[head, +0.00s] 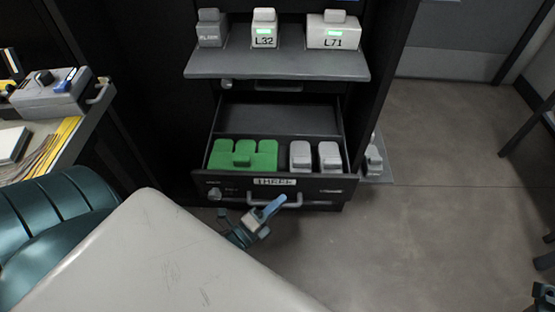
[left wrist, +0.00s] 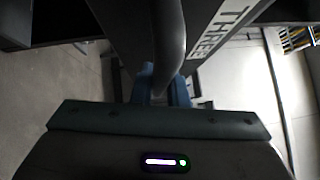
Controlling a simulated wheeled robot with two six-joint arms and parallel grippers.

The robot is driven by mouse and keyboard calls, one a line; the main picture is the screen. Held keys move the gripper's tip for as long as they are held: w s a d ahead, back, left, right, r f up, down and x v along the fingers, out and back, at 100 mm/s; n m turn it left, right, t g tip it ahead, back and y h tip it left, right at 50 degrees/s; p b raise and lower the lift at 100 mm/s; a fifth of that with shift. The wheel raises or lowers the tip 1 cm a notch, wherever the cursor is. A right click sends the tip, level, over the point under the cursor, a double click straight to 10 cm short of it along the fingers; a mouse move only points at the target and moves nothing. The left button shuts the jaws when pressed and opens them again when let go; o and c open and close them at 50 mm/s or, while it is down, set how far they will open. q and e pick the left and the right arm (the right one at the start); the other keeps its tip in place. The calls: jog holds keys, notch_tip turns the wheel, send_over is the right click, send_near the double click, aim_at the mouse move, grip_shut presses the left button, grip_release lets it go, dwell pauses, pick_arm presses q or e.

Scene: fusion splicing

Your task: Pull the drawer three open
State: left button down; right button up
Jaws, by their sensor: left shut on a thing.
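The drawer labelled THREE (head: 335,187) stands pulled out from the dark cabinet, with its inside showing from above. It holds a green block of several parts (head: 243,155) and two light grey modules (head: 300,155). My left gripper (head: 268,212) is at the bar handle (head: 318,203) on the drawer's front, below the label. In the left wrist view the handle (left wrist: 168,45) runs between the blue fingers (left wrist: 160,92), which are shut on it. The label (left wrist: 218,30) shows close beside it.
A grey shelf (head: 275,65) above the drawer carries modules marked L32 (head: 264,30) and L71 (head: 333,32). A workbench (head: 75,135) with a grey device (head: 55,95) stands at the left.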

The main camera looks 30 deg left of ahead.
pick_arm(q)
jog(key=c, duration=1.4)
grip_release()
jog(key=shift+c, duration=0.2)
jog(key=p+v, duration=0.1)
jog(key=v, duration=0.9)
jog(key=shift+s, duration=0.4)
jog(key=shift+a+f, duration=0.1)
